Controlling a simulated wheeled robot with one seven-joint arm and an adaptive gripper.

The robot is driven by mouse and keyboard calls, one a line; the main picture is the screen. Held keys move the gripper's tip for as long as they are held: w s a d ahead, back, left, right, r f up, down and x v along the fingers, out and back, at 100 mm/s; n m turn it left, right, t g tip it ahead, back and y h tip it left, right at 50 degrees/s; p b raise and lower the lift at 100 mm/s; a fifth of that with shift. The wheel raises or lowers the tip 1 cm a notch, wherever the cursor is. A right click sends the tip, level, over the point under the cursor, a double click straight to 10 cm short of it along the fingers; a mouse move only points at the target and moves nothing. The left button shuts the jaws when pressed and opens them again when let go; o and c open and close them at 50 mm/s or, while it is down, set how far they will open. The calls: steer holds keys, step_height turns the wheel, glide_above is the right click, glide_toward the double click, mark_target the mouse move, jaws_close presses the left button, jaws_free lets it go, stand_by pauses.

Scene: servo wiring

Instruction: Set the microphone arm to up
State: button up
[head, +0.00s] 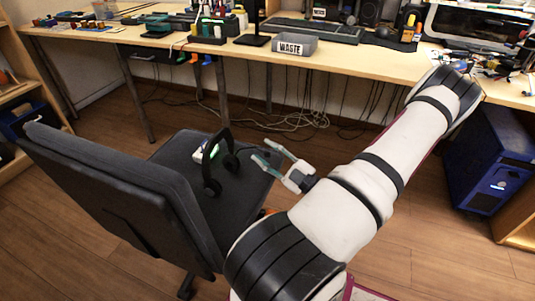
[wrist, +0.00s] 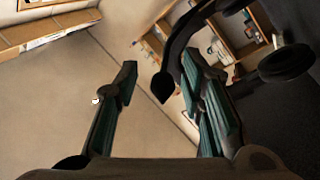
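A black headset (head: 208,172) stands on the dark seat of the office chair in the head view. In the wrist view its dark curved part and a round ear pad (wrist: 287,62) show at the upper right. A dark pointed piece (wrist: 164,86), perhaps the microphone arm, hangs between the fingers in that view; I cannot tell whether it touches them. The microphone arm cannot be made out in the head view. My gripper (head: 262,153) is open, just right of the headset, with its fingers pointing towards it. Its spread fingers also show in the wrist view (wrist: 160,62).
The office chair (head: 110,205) has its tall backrest at the left. A blue case (head: 492,160) is at the right.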

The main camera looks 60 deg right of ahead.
jaws_close()
steer(key=shift+r+p, duration=0.15)
steer(key=shift+p, duration=0.2)
